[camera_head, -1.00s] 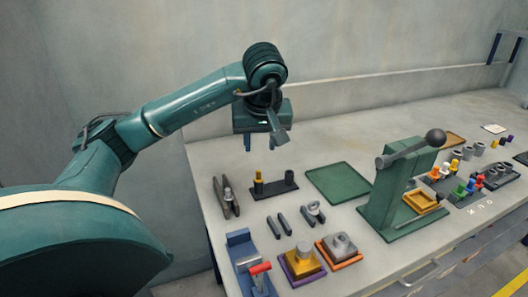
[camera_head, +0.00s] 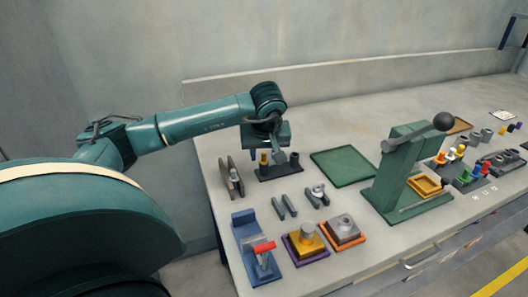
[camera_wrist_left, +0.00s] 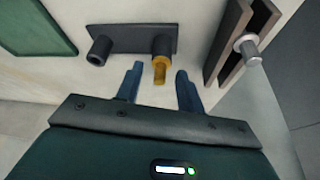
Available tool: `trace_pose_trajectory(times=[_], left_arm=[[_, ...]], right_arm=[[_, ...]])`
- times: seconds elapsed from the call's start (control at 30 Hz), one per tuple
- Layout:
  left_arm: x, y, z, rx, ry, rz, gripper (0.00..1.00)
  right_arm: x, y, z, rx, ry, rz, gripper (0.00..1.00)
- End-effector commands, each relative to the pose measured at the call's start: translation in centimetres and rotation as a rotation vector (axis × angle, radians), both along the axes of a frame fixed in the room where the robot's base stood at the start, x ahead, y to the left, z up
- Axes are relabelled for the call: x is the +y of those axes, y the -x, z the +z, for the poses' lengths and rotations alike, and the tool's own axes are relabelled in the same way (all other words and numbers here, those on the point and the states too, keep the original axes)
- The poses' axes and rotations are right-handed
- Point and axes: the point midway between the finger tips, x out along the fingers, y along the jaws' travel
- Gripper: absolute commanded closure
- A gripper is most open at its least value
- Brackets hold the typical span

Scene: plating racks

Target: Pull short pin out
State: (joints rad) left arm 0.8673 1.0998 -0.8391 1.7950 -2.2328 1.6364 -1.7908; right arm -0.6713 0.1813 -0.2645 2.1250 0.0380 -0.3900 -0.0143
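A gold pin (camera_head: 263,159) stands upright in one of two dark sockets on a dark block (camera_head: 281,173). The second socket (camera_head: 295,158) shows no pin. In the left wrist view the gold pin (camera_wrist_left: 160,69) lies between the open fingers of my left gripper (camera_wrist_left: 159,88), near their tips, with gaps on both sides. The second socket (camera_wrist_left: 98,51) is to its left there. In the head view my left gripper (camera_head: 265,154) is low over the block and partly covers it. My right gripper is not in view.
A slotted grey holder with a metal pin (camera_head: 234,177) stands just left of the block. A green mat (camera_head: 343,166) lies to its right. A green lever press (camera_head: 396,180) is farther right. Two dark bars (camera_head: 284,207) and a red-handled clamp (camera_head: 263,248) are in front.

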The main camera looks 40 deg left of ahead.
Motion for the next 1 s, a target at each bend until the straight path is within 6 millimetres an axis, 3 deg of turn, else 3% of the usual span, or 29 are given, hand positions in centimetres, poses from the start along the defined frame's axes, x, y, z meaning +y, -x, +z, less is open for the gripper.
trace_pose_trajectory(times=[0.1, 0.57, 0.6, 0.63, 0.83, 1.0], left_arm=[[-0.02, 0.01, 0.00, 0.000, 0.000, 0.000, 0.62], [-0.03, 0.00, 0.04, 0.000, 0.000, 0.000, 1.00], [-0.03, 0.00, 0.04, 0.000, 0.000, 0.000, 1.00], [-0.04, 0.01, 0.05, 0.000, 0.000, 0.000, 0.82], [-0.03, 0.00, 0.06, 0.000, 0.000, 0.000, 0.99], [-0.03, 0.00, 0.09, -0.001, 0.001, 0.002, 1.00]], right_arm=[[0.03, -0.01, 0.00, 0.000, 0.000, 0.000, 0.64], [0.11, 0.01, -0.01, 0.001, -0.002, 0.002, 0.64], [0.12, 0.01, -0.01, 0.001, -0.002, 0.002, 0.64], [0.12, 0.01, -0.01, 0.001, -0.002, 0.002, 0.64], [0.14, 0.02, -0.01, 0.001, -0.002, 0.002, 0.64], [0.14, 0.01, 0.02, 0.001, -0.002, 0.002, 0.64]])
